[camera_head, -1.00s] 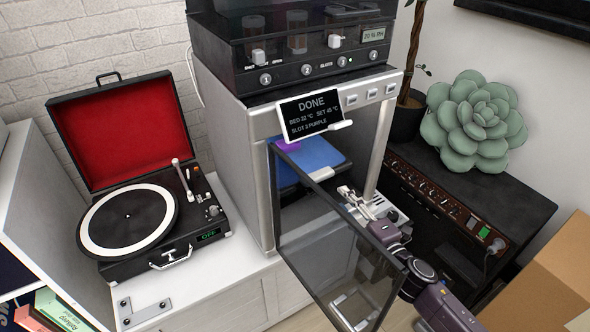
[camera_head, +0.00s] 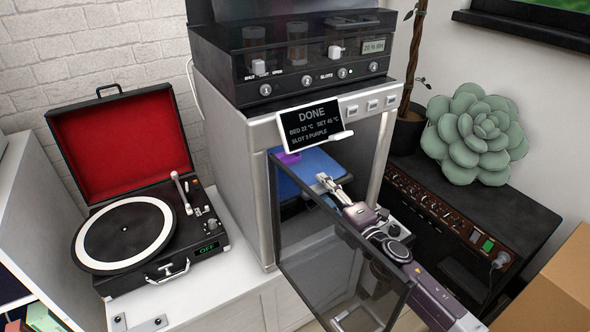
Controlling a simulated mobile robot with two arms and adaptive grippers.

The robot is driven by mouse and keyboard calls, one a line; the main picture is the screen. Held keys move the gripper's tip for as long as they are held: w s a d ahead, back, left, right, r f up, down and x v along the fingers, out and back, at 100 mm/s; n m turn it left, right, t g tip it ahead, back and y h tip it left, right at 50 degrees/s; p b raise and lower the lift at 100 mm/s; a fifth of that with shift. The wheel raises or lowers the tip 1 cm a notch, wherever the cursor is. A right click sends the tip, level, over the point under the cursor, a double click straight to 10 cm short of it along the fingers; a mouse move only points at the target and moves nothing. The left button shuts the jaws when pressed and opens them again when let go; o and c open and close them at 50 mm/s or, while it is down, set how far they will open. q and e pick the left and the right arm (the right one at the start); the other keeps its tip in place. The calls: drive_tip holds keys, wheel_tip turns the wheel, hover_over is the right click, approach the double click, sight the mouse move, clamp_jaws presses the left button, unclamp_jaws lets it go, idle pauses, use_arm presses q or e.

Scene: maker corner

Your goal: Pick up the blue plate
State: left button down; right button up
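The blue plate (camera_head: 312,164) lies inside the printer (camera_head: 228,150), seen past the top of its open glass door. A small purple piece (camera_head: 290,158) is at the plate's back left. My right gripper (camera_head: 324,180) is at the printer's opening, its fingertips at the plate's front edge in the picture. Its fingers look slightly apart, but they are small and I cannot tell whether they touch or hold the plate. My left gripper does not show.
The glass door (camera_head: 340,255) stands open in front of the opening, close to my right arm. The display (camera_head: 312,122) reads DONE. A record player (camera_head: 150,230) stands at left, a dark amplifier (camera_head: 450,210) with a green succulent (camera_head: 475,135) at right, a cardboard box (camera_head: 550,290) at lower right.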

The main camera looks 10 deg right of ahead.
clamp_jaws()
drive_tip(key=shift+r, duration=0.15)
idle(0.4)
